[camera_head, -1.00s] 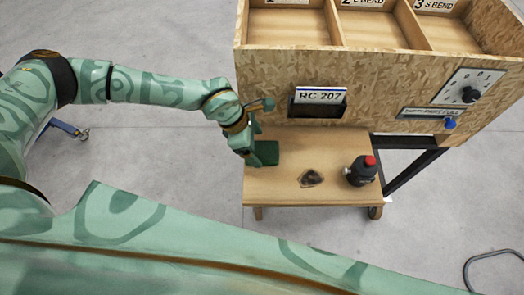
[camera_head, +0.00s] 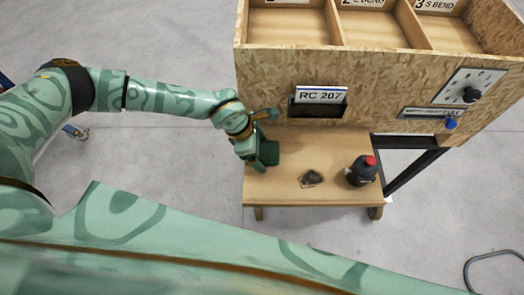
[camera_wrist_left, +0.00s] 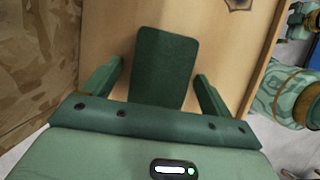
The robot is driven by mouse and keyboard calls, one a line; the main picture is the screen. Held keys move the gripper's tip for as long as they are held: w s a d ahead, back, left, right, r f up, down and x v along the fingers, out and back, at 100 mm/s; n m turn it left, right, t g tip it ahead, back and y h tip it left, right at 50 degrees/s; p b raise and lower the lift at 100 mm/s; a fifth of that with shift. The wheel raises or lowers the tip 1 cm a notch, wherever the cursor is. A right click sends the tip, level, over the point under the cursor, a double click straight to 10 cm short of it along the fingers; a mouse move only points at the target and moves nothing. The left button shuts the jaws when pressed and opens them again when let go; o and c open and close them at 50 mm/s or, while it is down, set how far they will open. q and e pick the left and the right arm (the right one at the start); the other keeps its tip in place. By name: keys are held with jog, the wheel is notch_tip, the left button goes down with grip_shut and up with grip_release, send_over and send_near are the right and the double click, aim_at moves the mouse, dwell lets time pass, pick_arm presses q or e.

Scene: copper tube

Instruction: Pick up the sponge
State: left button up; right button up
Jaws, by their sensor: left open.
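The sponge, a dark green block (camera_head: 269,153), is on the left part of the small wooden shelf. In the left wrist view the sponge (camera_wrist_left: 164,62) is a flat, rounded slab between the fingers. My left gripper (camera_head: 257,152) is at the sponge's left side in the head view. In the left wrist view the left gripper (camera_wrist_left: 158,82) is open, with one finger on each side of the sponge and gaps showing. The sponge's near end is hidden behind the gripper's palm.
A black bottle with a red cap (camera_head: 362,171) stands at the shelf's right. A small dark lump (camera_head: 311,178) lies mid-shelf. The wooden shelf (camera_head: 290,193) has bare room in front. A chipboard cabinet (camera_head: 390,85) with a slot and open bins rises behind it.

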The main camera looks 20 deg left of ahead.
pick_arm(q)
jog(key=shift+c, duration=0.7)
jog(key=c, duration=1)
